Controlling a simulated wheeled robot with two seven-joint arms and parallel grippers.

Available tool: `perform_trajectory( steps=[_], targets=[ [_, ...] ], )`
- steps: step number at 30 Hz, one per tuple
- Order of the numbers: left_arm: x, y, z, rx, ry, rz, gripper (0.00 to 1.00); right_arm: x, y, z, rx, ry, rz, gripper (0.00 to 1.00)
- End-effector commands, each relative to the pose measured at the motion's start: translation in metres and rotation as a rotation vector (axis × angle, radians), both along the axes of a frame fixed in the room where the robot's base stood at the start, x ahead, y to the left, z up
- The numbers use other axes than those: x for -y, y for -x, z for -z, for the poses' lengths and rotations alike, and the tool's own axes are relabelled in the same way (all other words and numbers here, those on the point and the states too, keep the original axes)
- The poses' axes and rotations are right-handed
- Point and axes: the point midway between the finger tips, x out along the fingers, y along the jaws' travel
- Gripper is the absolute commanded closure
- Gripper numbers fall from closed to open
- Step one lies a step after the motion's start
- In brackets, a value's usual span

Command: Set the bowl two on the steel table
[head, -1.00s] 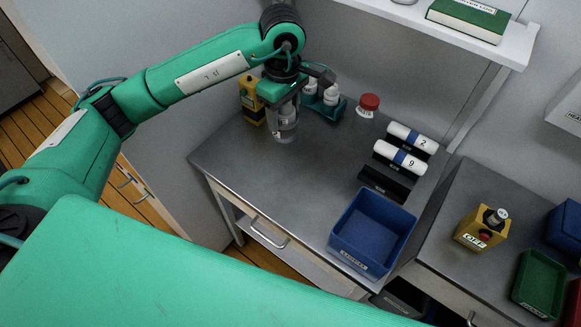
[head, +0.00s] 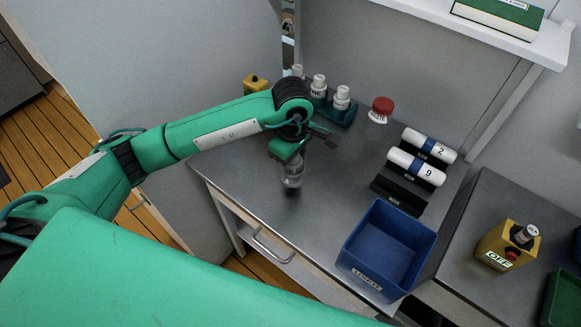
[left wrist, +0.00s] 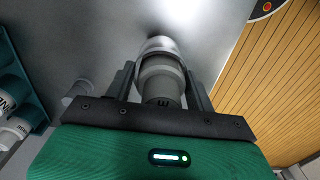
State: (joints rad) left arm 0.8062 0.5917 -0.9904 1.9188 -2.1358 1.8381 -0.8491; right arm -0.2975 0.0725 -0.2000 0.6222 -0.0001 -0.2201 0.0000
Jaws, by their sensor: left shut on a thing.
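In the left wrist view the vessel (left wrist: 160,82) is grey, between both fingers, with a dark mark that I cannot read surely. My right gripper is not in view.
Behind the gripper stand a teal rack (head: 338,112) of white bottles and a red-capped jar (head: 380,108). To the right are a black holder with white rolls (head: 415,167) and a blue bin (head: 388,250). The table front left of the bin is clear.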

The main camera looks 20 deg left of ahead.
Motion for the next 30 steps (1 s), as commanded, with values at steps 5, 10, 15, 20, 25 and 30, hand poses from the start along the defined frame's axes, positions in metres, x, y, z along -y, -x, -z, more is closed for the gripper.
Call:
perform_trajectory(
  steps=[5,10,15,20,25,30],
  targets=[
    [0.007,0.009,0.031,-0.003,0.002,0.007,0.82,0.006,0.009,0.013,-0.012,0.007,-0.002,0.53],
    [0.008,0.009,0.033,0.001,0.001,0.008,0.82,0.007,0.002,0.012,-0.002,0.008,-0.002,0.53],
    [0.008,0.010,0.035,0.000,0.001,0.008,0.82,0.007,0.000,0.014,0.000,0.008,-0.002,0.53],
    [0.008,0.010,0.036,0.000,0.001,0.007,0.36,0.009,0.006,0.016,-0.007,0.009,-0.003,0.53],
    [0.008,0.010,0.036,-0.001,0.001,0.007,0.24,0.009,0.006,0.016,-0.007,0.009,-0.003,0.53],
    [0.008,0.010,0.036,-0.001,0.001,0.007,0.24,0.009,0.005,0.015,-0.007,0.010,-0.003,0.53]
  ],
)
